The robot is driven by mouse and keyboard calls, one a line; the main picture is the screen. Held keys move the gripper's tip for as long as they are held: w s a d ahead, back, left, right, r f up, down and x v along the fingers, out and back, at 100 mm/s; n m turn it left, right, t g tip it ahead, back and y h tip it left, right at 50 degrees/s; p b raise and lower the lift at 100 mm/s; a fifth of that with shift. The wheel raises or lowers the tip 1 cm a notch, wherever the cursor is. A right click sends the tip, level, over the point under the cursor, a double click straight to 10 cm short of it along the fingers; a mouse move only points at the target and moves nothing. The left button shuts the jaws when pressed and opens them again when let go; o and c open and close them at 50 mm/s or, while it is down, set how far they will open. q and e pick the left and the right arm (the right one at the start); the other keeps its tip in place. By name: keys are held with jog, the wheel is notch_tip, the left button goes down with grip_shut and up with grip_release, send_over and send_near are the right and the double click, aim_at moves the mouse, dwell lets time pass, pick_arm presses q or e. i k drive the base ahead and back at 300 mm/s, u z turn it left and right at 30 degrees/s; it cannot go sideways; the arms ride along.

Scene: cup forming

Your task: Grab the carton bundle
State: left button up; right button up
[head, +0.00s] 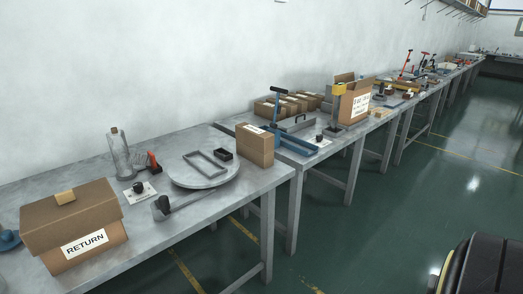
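Several small brown cartons (286,104) lie close together at the back of the second table, against the wall. They look like the carton bundle, but I cannot tell whether a band or wrap holds them. A blue tool with an upright handle (275,106) stands in front of them and hides part of them. A single upright brown carton (256,148) stands nearer, at the table end. Neither my left nor my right gripper is in view.
A brown box labelled RETURN (84,243) sits at the near left, with a glass bottle (119,159) behind it. A round grey plate (191,178) lies mid-table. An open carton (357,103) stands further along. The green floor (370,220) right of the tables is mostly clear.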

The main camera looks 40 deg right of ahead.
aim_at(254, 144)
jog(key=u, duration=1.2)
jog(key=k, duration=0.1)
jog(key=z, duration=2.65)
jog(key=i, duration=2.05)
jog(key=u, duration=0.8)
